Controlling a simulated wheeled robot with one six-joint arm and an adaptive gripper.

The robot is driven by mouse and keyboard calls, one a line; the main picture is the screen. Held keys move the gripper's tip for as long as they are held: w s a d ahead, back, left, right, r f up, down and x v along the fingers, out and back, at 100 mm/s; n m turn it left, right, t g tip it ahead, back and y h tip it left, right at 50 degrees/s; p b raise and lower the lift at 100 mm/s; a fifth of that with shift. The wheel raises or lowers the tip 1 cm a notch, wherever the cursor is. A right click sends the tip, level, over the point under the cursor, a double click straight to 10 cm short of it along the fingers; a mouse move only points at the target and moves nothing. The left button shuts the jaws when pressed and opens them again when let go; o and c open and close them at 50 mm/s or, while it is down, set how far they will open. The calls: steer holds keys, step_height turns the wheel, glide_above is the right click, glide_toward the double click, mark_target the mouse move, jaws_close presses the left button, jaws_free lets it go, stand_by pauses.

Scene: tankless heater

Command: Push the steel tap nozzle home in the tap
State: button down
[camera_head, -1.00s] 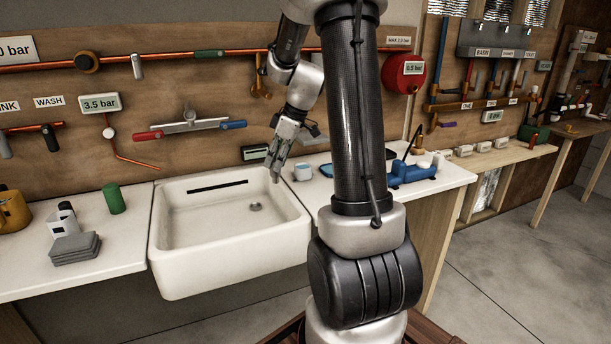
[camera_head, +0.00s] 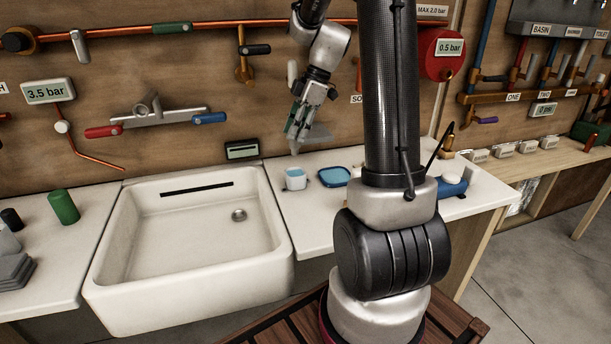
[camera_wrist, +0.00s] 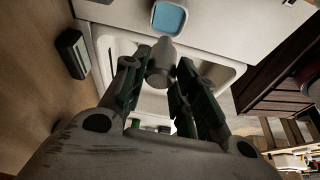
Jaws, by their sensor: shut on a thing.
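The steel tap (camera_head: 150,112) is on the wooden wall above the sink, with a red handle on its left, a blue handle on its right and a round fitting at its middle. My gripper (camera_head: 297,132) is to the right of the tap, above the counter near the sink's back right corner. In the wrist view my gripper (camera_wrist: 158,78) is shut on the grey steel nozzle (camera_wrist: 161,62), which sticks out past the fingers. The nozzle is clear of the tap. In the head view its pale end points down, but the fingers hide most of it.
The white sink (camera_head: 110,285) lies below the tap. A white cup (camera_head: 295,184) and a blue dish (camera_head: 335,177) stand on the counter below my gripper. A bronze tap (camera_head: 243,68) hangs between steel tap and gripper. A dark display box (camera_head: 242,150) stands behind the sink.

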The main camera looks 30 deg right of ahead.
steer(key=shift+d, duration=0.1)
steer(key=shift+f, duration=0.1)
step_height(320, 180, down, 9)
steer(key=shift+f, duration=0.2)
stand_by(0.4)
steer(key=c, duration=1.1)
jaws_free()
steer(key=shift+f, duration=0.15)
